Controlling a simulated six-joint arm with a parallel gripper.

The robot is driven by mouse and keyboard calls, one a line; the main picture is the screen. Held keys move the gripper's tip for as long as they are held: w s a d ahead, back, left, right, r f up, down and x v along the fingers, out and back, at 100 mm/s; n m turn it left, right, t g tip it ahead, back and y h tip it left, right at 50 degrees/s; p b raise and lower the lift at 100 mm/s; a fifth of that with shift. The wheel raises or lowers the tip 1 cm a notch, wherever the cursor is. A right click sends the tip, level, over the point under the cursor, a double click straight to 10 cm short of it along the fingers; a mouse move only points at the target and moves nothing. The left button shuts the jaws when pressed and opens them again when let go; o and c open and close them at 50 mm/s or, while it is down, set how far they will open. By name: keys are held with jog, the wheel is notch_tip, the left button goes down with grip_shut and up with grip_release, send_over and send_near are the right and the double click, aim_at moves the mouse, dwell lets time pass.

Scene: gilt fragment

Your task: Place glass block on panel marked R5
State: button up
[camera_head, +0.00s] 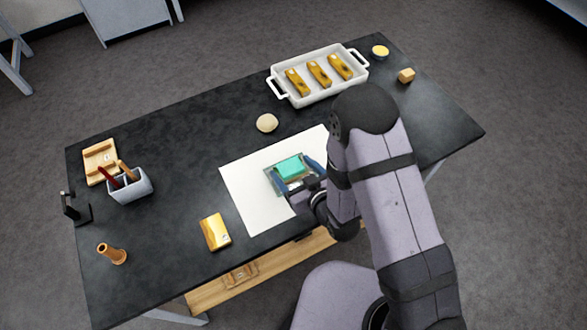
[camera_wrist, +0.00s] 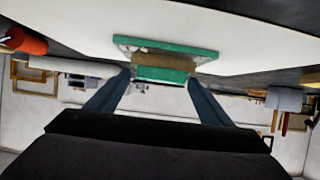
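A teal glass block (camera_head: 290,167) lies flat over a grey-green plate (camera_head: 273,187) at the middle of the white sheet (camera_head: 250,218). In the wrist view the block's green near face (camera_wrist: 160,75) shows with a brown strip above it, and a wider green plate (camera_wrist: 125,42) behind. My gripper (camera_head: 297,177) has one finger at each side of the block. In the wrist view its fingertips (camera_wrist: 160,74) meet the block's two ends. Whether the block rests on the plate is hard to tell. No R5 marking is legible.
A white handled tray (camera_head: 310,94) holds three gold pieces at the back. A gold block (camera_head: 215,232) lies left of the sheet. A round pale object (camera_head: 267,122) is behind it. A pen cup (camera_head: 130,188), wooden rack (camera_head: 100,160) and brown peg (camera_head: 111,253) stand at the left.

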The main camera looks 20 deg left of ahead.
jog(key=shift+r, duration=0.25)
jog(key=shift+s+d, duration=0.2)
jog(key=shift+d, duration=0.05)
jog(key=p+v, duration=0.2)
jog(key=v, duration=0.3)
jog(key=shift+r, duration=0.25)
jog(key=shift+p+v, duration=0.8)
jog(key=shift+p, duration=0.3)
jog(key=shift+f, duration=0.15)
